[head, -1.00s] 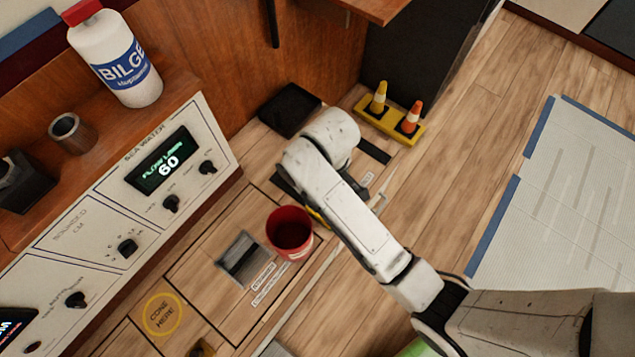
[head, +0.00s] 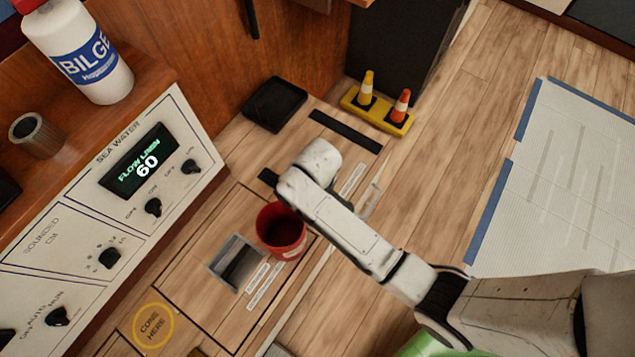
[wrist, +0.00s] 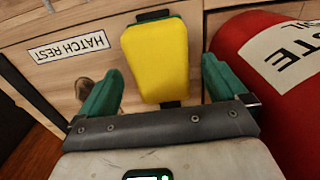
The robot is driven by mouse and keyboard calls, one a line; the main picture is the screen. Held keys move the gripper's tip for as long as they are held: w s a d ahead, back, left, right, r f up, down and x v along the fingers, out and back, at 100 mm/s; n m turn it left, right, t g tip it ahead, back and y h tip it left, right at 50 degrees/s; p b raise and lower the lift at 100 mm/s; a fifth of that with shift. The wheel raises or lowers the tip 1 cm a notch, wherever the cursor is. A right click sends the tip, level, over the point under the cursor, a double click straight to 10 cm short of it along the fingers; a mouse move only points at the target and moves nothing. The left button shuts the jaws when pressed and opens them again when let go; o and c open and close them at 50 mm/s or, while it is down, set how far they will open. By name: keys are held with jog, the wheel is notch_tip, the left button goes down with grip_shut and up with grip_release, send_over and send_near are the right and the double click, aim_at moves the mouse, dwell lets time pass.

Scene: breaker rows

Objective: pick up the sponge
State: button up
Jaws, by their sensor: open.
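The sponge (wrist: 155,58) is yellow with a green edge. It shows in the wrist view, just ahead of my gripper (wrist: 160,88) and between its two green fingers, apart from both of them. The near end of the sponge reaches between the fingers; I cannot tell how far below them it lies. My gripper is open and empty. In the head view my white arm covers the sponge and hides the gripper's fingers.
A red bin (head: 281,231) stands close to the gripper's right in the wrist view (wrist: 285,85). A square floor opening (head: 238,263) lies beside it. A yellow tray with two small cones (head: 377,112) and a black tray (head: 274,104) stand farther off. A HATCH REST label (wrist: 69,48) lies left of the sponge.

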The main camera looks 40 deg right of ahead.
notch_tip(320, 180, down, 2)
jog(key=c, duration=1)
